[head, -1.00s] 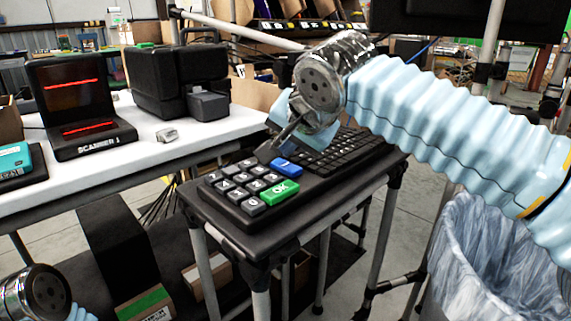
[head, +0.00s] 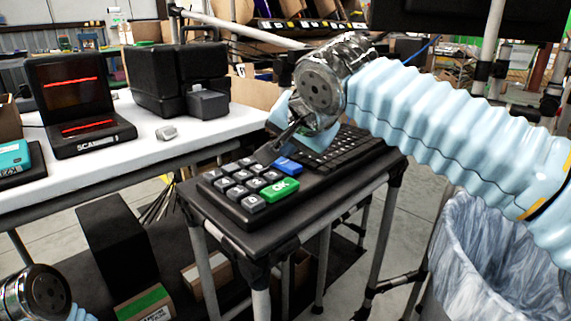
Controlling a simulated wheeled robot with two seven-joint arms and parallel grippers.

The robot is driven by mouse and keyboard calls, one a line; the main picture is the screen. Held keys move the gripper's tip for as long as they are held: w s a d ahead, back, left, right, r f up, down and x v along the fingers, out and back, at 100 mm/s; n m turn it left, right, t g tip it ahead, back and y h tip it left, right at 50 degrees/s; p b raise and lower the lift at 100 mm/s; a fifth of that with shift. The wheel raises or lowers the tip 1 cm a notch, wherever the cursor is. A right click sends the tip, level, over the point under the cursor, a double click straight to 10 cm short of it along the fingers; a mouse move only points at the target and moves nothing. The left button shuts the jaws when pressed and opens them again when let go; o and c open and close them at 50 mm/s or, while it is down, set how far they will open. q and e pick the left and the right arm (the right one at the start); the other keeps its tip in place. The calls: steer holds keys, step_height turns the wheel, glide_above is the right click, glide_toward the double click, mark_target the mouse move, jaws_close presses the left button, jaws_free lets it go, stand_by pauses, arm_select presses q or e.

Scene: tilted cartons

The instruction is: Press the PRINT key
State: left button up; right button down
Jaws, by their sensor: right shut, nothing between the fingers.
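A dark keypad (head: 227,213) with several grey keys, a green OK key (head: 279,190) and a blue key (head: 289,165) sits on a small dark stand. I cannot read a PRINT label; the blue key's marking is too small to tell. My right gripper (head: 267,153) is shut and empty, pointing down to the left. Its fingertips are over the keypad's far edge, beside the blue key on its left and near the far grey keys. I cannot tell whether they touch a key. My left wrist shows at the bottom left, with its gripper out of view.
A black keyboard (head: 338,150) lies behind the keypad on the same stand (head: 246,240). A white table (head: 150,142) at the left holds a scanner (head: 88,134) and a black printer-like machine (head: 177,80). A bin with a clear liner (head: 480,250) stands at the right.

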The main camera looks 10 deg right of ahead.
mark_target(289, 164)
steer(key=shift+f+b, duration=0.3)
steer(key=shift+f, duration=0.2)
stand_by(0.6)
steer(key=shift+r, duration=0.1)
steer(key=shift+r+p, duration=0.75)
steer(key=shift+p, duration=0.05)
step_height(289, 164, up, 5)
steer(key=p, duration=0.4)
steer(key=shift+r+p, duration=0.1)
steer(key=shift+p, duration=0.3)
